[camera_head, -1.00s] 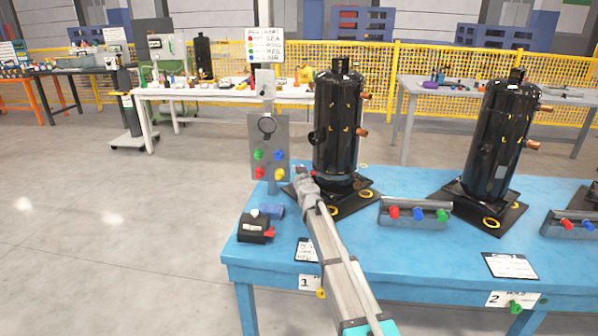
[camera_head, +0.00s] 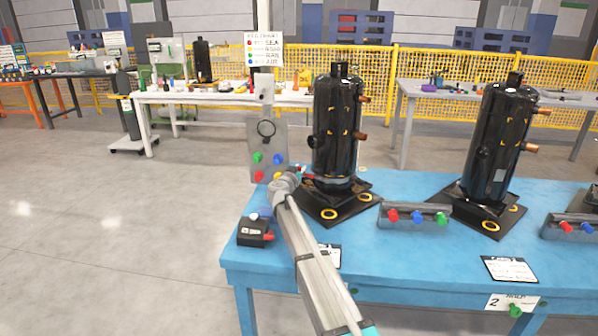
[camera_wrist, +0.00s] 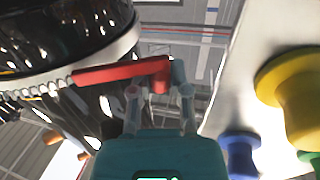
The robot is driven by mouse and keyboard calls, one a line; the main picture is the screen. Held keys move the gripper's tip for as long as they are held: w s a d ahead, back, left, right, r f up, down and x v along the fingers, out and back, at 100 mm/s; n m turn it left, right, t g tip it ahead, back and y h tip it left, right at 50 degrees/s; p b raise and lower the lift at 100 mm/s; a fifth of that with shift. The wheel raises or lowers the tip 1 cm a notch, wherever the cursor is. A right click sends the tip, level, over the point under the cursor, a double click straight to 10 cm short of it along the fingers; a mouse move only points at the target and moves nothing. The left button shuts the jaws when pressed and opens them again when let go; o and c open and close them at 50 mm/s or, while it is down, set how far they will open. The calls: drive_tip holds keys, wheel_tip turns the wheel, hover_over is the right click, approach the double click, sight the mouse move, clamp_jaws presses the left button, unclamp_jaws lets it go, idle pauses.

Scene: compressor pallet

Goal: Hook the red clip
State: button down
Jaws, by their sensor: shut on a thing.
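My gripper (camera_wrist: 158,90) is shut on the red clip (camera_wrist: 120,72) in the wrist view. The clip is a flat red bar with a short downward end between the fingertips, and its free end points left. That free end overlaps the pale band (camera_wrist: 118,45) around the black compressor (camera_wrist: 50,30); I cannot tell whether they touch. In the head view my gripper (camera_head: 290,178) is between the grey peg board and the base of the left compressor (camera_head: 337,128). The clip is mostly hidden there, with only a little red showing.
The peg board (camera_head: 268,136) is close on the left, with red (camera_head: 259,176), green (camera_head: 257,157), blue (camera_head: 279,159) and yellow (camera_head: 279,177) pegs. A black box (camera_head: 253,233) sits on the blue table. A rail with coloured knobs (camera_head: 415,216) stands right of the arm.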

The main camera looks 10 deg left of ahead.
drive_tip(key=shift+w+m+h, duration=0.25)
drive_tip(key=shift+m+h, duration=0.25)
drive_tip(key=shift+h, duration=0.3)
drive_tip(key=shift+d+g, duration=0.1)
drive_tip(key=shift+g, duration=0.2)
drive_tip(key=c, duration=0.6)
unclamp_jaws()
drive_tip(key=shift+s+y, duration=0.2)
drive_tip(key=shift+y, duration=0.1)
drive_tip(key=s+d+n+g+y, duration=0.6)
drive_tip(key=s+d+n+y, duration=0.75)
drive_tip(key=y, duration=0.65)
drive_tip(key=s+g+h+p, duration=0.1)
drive_tip(key=s+g+p, duration=0.1)
drive_tip(key=s+p, duration=0.1)
drive_tip(key=s+g+h+p, duration=0.1)
drive_tip(key=s+g+p, duration=0.1)
drive_tip(key=s, duration=0.4)
drive_tip(key=s+g+h+p, duration=0.1)
drive_tip(key=s+p, duration=0.4)
drive_tip(key=shift+d+m+g+h, duration=0.1)
drive_tip(key=shift+m+g+h, duration=0.25)
drive_tip(key=shift+g+h, duration=0.05)
idle(0.6)
